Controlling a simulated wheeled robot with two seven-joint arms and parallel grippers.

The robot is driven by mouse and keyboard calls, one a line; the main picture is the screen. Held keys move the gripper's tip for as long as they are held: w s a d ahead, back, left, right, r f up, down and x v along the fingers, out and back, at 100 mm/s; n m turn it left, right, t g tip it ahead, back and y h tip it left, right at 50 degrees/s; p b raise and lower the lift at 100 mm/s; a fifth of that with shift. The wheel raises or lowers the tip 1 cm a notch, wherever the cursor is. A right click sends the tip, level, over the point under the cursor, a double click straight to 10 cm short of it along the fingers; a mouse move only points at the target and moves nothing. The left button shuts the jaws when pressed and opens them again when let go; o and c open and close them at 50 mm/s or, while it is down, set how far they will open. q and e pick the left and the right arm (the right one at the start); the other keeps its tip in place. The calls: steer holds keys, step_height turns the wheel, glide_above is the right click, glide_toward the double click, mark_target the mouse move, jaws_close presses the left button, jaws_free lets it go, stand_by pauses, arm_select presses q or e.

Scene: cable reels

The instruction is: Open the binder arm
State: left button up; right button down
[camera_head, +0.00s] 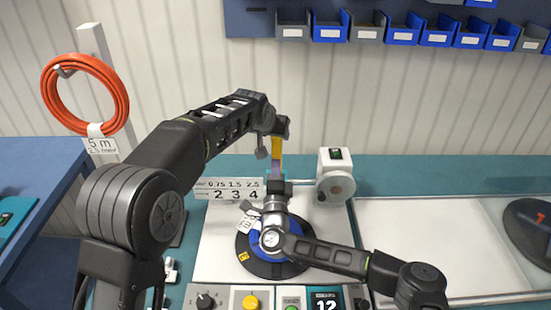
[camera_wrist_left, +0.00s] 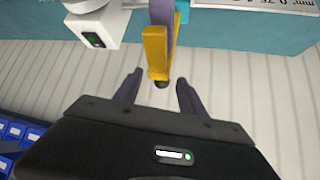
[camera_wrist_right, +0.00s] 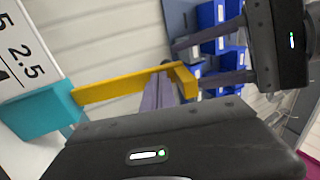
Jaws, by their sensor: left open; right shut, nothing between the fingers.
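The yellow binder arm (camera_head: 278,147) stands upright behind the reel in the head view. In the right wrist view the yellow binder arm (camera_wrist_right: 115,85) runs from a teal block (camera_wrist_right: 50,108) to a bent end. My left gripper (camera_wrist_left: 160,76) is open, its fingers on either side of the end of the yellow arm (camera_wrist_left: 156,52); I cannot tell whether they touch it. My right gripper (camera_wrist_right: 165,74) is shut and empty, its fingers close against the yellow arm; contact is unclear. In the head view my right gripper (camera_head: 276,172) partly hides the arm's lower part.
A blue and black reel (camera_head: 250,257) lies below my right arm. A white device (camera_head: 336,178) stands right of the arm. A number sign (camera_head: 230,189) stands left of it. Control panels (camera_head: 205,299) line the front. Blue bins (camera_head: 405,30) hang above. An orange cable coil (camera_head: 121,100) hangs left.

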arm_select(q)
steer(key=v, duration=0.5)
steer(key=shift+a+r, duration=0.1)
steer(key=shift+r, duration=0.15)
steer(key=shift+w, duration=0.1)
